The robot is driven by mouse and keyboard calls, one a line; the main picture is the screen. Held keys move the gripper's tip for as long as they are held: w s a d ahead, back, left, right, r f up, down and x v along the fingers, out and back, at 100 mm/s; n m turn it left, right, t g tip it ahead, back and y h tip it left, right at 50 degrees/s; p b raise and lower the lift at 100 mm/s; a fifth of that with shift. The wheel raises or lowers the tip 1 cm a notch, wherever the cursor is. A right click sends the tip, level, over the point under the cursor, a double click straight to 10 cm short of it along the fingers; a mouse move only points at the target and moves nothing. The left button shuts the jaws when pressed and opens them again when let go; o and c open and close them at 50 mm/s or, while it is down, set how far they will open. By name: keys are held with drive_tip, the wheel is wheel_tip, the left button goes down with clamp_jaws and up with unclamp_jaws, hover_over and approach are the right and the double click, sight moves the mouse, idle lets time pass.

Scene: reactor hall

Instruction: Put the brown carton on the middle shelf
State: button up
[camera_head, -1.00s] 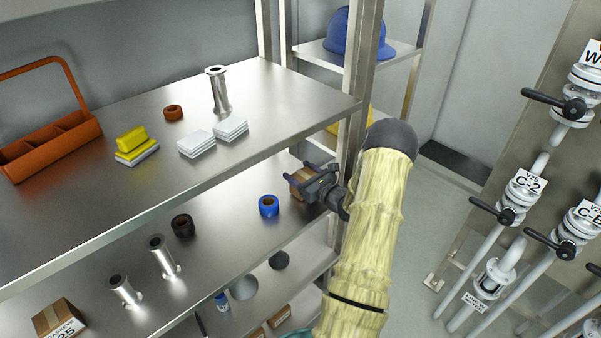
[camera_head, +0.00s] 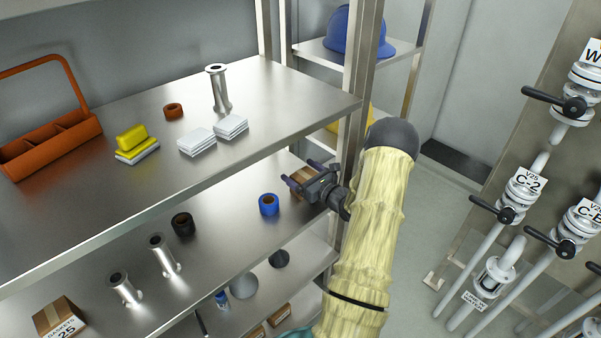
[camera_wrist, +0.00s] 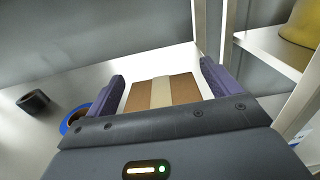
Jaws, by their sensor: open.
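The brown carton (camera_head: 298,176) with a pale tape strip sits on the middle shelf (camera_head: 235,225), near its right end and partly hidden by my gripper. In the wrist view the carton (camera_wrist: 146,95) shows between the two purple fingers, with a visible gap on at least the left side. My gripper (camera_head: 303,173) is open around the carton, reaching in from the right under the upper shelf.
A blue tape roll (camera_head: 268,205) stands just left of the carton. A black roll (camera_head: 182,224), metal pipe pieces (camera_head: 162,256) and a labelled gasket carton (camera_head: 59,318) are further left. The upper shelf (camera_head: 110,190) overhangs; a rack post (camera_head: 352,130) stands close to my gripper.

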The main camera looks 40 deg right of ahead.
drive_tip(key=s+b, duration=0.1)
drive_tip(key=s, duration=0.3)
drive_tip(key=s+b, duration=0.1)
drive_tip(key=s, duration=0.2)
drive_tip(key=s+d+b, duration=0.1)
drive_tip(key=s, duration=0.3)
drive_tip(key=shift+s, duration=0.3)
